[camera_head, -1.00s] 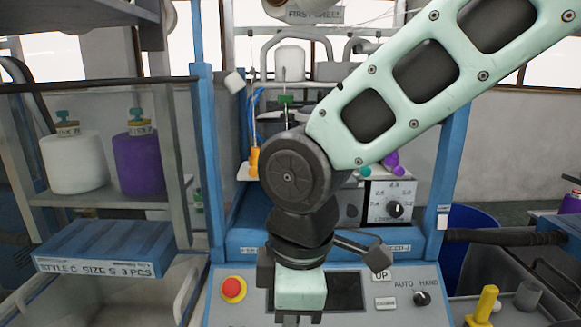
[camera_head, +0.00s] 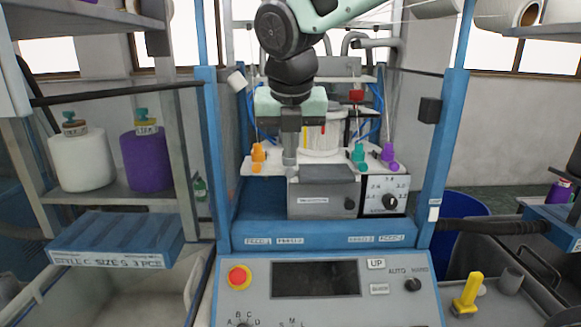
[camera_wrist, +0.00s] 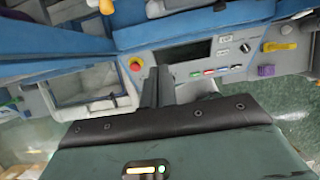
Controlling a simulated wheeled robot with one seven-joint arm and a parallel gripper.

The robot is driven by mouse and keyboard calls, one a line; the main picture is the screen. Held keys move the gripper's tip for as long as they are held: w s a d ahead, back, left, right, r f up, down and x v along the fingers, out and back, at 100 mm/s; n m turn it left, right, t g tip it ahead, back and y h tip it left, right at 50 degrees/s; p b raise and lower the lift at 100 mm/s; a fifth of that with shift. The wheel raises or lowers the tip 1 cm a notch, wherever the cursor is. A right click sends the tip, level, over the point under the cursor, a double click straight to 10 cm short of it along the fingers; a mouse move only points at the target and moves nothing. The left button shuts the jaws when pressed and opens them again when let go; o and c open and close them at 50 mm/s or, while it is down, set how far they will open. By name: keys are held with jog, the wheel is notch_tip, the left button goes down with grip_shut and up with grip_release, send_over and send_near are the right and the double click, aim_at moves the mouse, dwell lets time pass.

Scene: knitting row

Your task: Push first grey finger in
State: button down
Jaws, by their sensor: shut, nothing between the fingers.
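A row of coloured fingers stands on a white plate (camera_head: 250,168) in the machine: an orange one (camera_head: 258,153) at left, a teal one (camera_head: 358,154) and a purple one (camera_head: 389,155) at right. A light grey upright piece (camera_head: 289,157), which looks like a grey finger, stands between orange and teal. My gripper (camera_head: 291,130) is shut and empty, pointing down just above this piece in the picture. I cannot tell whether they touch. Other grey fingers may be hidden behind my gripper. In the wrist view my shut gripper (camera_wrist: 158,75) shows dark, and the grey piece cannot be made out.
Below is the control panel (camera_head: 330,290) with a red button (camera_head: 240,277). Blue posts (camera_head: 213,150) flank the machine.

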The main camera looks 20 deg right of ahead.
aim_at(289, 166)
jog(key=w+d+f+p, duration=0.2)
jog(key=w+f+p, duration=0.2)
jog(key=w+f, duration=0.2)
jog(key=shift+x, duration=1.15)
jog(key=shift+w+d+r+p, duration=0.1)
jog(key=shift+w+d+p, duration=0.2)
jog(key=shift+w+p, duration=0.4)
jog(key=shift+w+d+p, duration=0.25)
jog(key=shift+w+p, duration=0.15)
jog(key=shift+w, duration=0.6)
